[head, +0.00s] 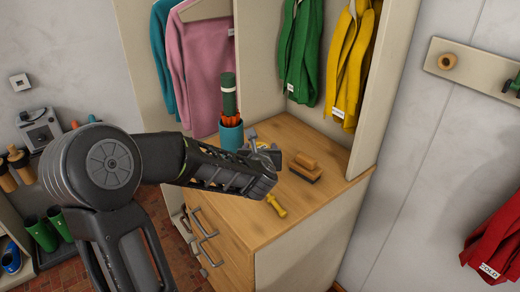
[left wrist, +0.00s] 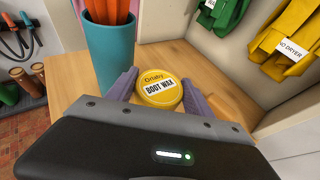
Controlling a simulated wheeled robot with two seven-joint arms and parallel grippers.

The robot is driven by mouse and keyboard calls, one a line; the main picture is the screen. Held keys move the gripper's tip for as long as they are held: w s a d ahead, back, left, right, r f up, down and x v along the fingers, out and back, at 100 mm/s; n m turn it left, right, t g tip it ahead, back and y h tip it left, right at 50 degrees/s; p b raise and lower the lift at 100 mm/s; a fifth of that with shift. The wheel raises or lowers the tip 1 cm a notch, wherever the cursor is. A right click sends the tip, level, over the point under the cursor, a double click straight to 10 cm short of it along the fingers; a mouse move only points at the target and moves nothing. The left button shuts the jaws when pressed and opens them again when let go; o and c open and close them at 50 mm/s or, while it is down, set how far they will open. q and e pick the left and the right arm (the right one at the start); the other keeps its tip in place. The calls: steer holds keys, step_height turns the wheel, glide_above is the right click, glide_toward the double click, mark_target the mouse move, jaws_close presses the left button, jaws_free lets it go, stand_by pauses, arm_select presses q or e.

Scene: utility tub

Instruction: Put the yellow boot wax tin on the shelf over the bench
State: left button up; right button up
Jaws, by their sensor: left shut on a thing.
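In the head view my left gripper (head: 265,150) is over the wooden bench top (head: 262,233), beside the teal cup, and my arm and fingers hide most of the tin. I cannot tell whether the tin touches the bench. No shelf over the bench is clearly visible. My right gripper is not in view.
A teal cup (head: 231,134) holding orange things and a green cylinder (head: 228,92) stands at the bench's back left. A wooden brush (head: 305,167) and a yellow-handled tool (head: 276,205) lie on the bench. Green (head: 299,62) and yellow (head: 352,62) garments hang above. The bench's front right is clear.

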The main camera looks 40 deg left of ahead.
arm_select(q)
steer(key=d+f+m+t+h, duration=0.1)
steer(key=d+f+m+h, duration=0.1)
steer(key=d, duration=1.6)
steer(key=d+f+m+t+h, duration=0.1)
steer(key=d+m+h, duration=0.4)
steer(key=d, duration=1.3)
steer(key=shift+d+f+h, duration=0.2)
steer(key=shift+f+h, duration=0.2)
steer(key=shift+f, duration=0.4)
steer(key=shift+a, duration=0.15)
